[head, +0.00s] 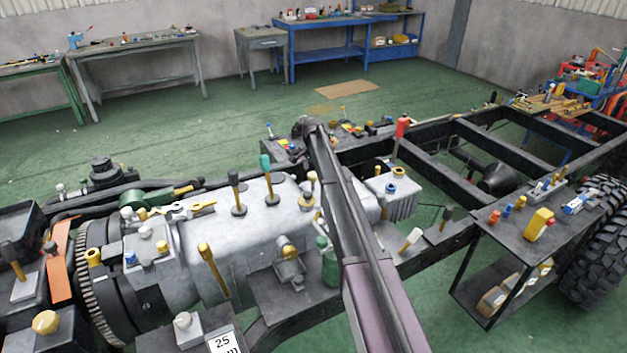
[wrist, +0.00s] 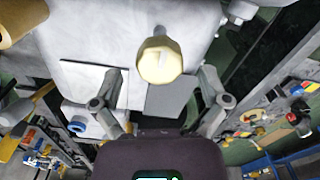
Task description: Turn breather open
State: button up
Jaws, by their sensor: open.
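A cream-yellow knob with a faceted, bolt-like head (wrist: 160,60) stands out from a grey casting (wrist: 90,45) in the wrist view. It may be the breather, but no label shows. My gripper (wrist: 160,76) is open, with one finger to each side of the knob; I see no contact. The knob lies roughly centred between the fingers. In the head view my arm reaches over the grey gearbox housing (head: 215,235) and my gripper is hidden. A cream-topped lever (head: 311,178) stands beside the arm; I cannot tell if it is the same knob.
Several levers rise from the housing, including a teal-topped one (head: 266,163) and a yellow one (head: 206,250). A red-handled lever (head: 402,128) stands right of my arm. A side shelf (head: 480,215) with small parts is at right. Green floor lies open behind the chassis.

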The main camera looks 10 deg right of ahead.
jog(key=shift+f+b, duration=0.5)
jog(key=shift+f, duration=0.3)
jog(key=c, duration=1.1)
